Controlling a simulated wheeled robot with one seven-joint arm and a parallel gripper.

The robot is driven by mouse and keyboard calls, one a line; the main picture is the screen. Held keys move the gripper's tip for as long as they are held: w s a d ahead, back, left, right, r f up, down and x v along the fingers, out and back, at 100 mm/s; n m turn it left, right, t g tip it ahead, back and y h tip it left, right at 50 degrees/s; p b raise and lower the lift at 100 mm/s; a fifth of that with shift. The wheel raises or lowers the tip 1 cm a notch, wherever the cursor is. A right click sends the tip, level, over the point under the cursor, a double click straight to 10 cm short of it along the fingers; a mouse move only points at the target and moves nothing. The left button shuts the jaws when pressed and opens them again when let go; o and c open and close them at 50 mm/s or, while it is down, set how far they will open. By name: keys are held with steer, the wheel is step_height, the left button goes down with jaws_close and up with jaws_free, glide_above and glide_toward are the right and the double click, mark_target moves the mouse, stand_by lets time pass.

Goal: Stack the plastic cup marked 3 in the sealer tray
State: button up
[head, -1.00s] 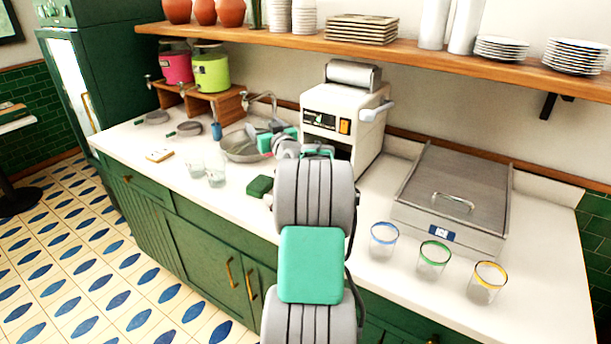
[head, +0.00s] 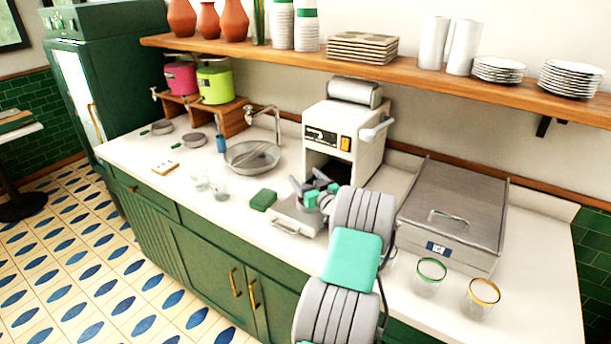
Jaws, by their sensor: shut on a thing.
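The sealer (head: 325,120) is the white machine at the back middle of the counter. Its metal tray (head: 289,226) sticks out in front of a dark opening, with a handle at its front. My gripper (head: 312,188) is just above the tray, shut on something. My fingers and wrist mostly hide what it holds, and I cannot make it out. Two clear cups stand on the counter at left, a nearer one (head: 220,188) and a farther one (head: 200,180). I can read no number on either.
A green-rimmed glass (head: 430,274) and a yellow-rimmed glass (head: 482,297) stand at right; my arm mostly covers a third. A metal box (head: 455,210) is behind them. A green sponge (head: 263,200) lies left of the tray. A sink (head: 252,157) is farther left.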

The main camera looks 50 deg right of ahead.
steer(key=shift+f+b, duration=0.25)
steer(key=shift+b, duration=0.3)
steer(key=shift+f, duration=0.1)
steer(key=o, duration=1.6)
steer(key=shift+c, duration=0.2)
steer(key=shift+r, duration=0.2)
